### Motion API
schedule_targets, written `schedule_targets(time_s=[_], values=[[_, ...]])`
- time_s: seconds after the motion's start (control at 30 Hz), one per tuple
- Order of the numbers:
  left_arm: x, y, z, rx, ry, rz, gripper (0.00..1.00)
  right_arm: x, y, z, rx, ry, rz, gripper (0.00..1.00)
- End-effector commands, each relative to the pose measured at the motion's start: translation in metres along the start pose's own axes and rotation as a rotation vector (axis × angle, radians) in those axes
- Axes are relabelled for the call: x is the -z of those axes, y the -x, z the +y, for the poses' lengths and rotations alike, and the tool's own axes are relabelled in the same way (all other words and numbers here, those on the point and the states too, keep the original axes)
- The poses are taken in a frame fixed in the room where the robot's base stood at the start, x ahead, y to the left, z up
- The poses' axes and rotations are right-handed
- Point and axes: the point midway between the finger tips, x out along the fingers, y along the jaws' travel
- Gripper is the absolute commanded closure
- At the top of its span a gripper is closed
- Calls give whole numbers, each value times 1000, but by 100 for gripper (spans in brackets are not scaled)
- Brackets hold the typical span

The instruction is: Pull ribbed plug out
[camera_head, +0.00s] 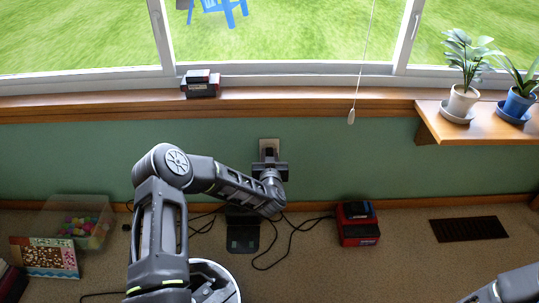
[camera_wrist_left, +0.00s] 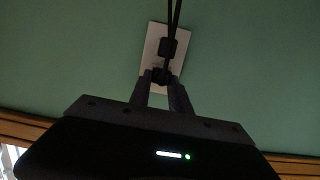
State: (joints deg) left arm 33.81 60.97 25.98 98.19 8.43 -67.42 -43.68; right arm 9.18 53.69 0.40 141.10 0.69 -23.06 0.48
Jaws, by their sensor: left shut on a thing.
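A pale wall outlet plate (camera_head: 267,145) is on the green wall below the window. In the left wrist view the plate (camera_wrist_left: 150,44) carries two black plugs, one above the other. The upper plug (camera_wrist_left: 168,47) has dark cords running up in front of it. My left gripper (camera_head: 269,158) is at the outlet and hides most of it in the head view. In the left wrist view its fingers (camera_wrist_left: 161,84) are shut on the lower black plug (camera_wrist_left: 160,75), which appears against the plate. Ribs cannot be made out on either plug. My right gripper is out of view.
Black cables lie on the carpet below the outlet, around a dark device (camera_head: 243,232). A red and black box (camera_head: 357,224) stands to the right, near a floor vent (camera_head: 468,229). Potted plants stand on a wooden shelf (camera_head: 480,125). A clear bin (camera_head: 75,220) is at left.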

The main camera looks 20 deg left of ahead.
Motion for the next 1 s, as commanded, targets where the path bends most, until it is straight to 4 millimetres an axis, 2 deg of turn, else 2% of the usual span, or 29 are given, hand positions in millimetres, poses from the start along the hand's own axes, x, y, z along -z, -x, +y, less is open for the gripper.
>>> schedule_targets(time_s=[0.7, 1.0], values=[[-3, 20, 0, 0, -1, 1, 100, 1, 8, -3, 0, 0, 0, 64], [-4, 21, 0, 0, 0, 1, 100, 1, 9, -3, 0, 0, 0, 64]])
